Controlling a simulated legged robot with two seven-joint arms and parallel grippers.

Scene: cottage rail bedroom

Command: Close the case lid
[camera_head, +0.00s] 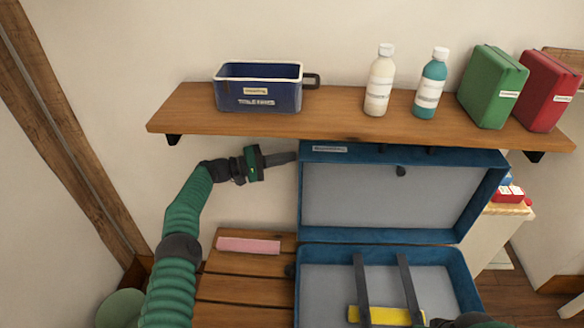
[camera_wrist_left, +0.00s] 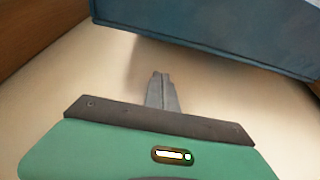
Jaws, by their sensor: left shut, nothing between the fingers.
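The blue case stands open on the slatted wooden surface. Its lid (camera_head: 390,195) is raised, tilted back under the shelf, with its grey lining facing me. The case base (camera_head: 320,285) lies in front, with two dark strap-like bars and a yellow item (camera_head: 384,315) inside. My left gripper (camera_head: 294,158) is shut and empty, its tips beside the lid's upper left edge. In the left wrist view its shut fingers (camera_wrist_left: 160,78) point toward the blue lid (camera_wrist_left: 215,30); contact is unclear. A dark part, probably of my right arm, shows at the bottom right; no fingers are distinguishable.
The wooden shelf (camera_head: 335,124) above holds a blue bin (camera_head: 258,90), two bottles and green and red boxes. A pink block (camera_head: 248,245) lies left of the case. A white cabinet with red items stands at right.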

